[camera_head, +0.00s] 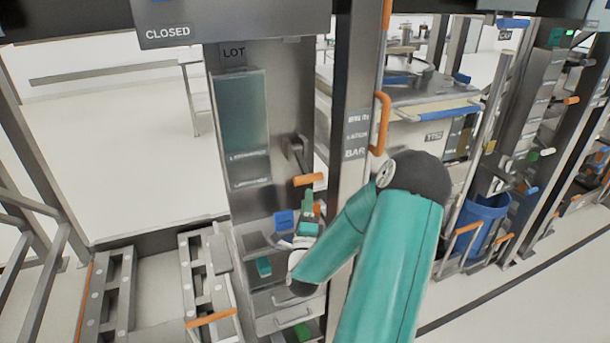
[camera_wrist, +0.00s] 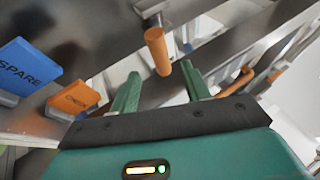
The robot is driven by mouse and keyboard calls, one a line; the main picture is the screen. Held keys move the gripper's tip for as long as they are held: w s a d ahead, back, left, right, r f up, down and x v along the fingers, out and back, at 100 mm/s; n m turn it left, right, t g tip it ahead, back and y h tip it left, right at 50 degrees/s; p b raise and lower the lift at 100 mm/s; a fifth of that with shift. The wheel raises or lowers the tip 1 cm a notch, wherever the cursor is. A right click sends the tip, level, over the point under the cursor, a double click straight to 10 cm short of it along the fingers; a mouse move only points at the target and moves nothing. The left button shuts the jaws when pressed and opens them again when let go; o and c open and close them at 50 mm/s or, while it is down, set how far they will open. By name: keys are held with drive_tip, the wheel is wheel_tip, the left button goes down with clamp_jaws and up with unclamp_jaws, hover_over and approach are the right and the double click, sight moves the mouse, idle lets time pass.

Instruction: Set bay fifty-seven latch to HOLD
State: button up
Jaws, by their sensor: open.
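The latch is a grey lever (camera_head: 296,153) with an orange handle (camera_head: 308,180) on the metal panel under the LOT plate (camera_head: 233,53). In the wrist view the orange handle (camera_wrist: 158,50) hangs from a metal arm just beyond my fingertips, roughly in line with the gap between them. My gripper (camera_head: 309,196) is just below the handle. In the wrist view my gripper (camera_wrist: 162,82) is open, with two green fingers apart and nothing between them. The HOLD marking and the bay number are not readable.
A blue SPARE tag (camera_wrist: 27,66) and an orange tag (camera_wrist: 74,99) are left of my fingers. Drawers (camera_head: 287,300) lie below the panel. A post (camera_head: 353,110) with an orange grab bar (camera_head: 381,124) stands right of the latch. A CLOSED sign (camera_head: 167,33) hangs upper left.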

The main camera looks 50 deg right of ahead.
sight(308, 175)
drive_tip(key=x, duration=0.9)
drive_tip(key=shift+w+d+r, duration=0.1)
drive_tip(key=shift+w+d, duration=0.1)
drive_tip(key=shift+d, duration=0.1)
clamp_jaws()
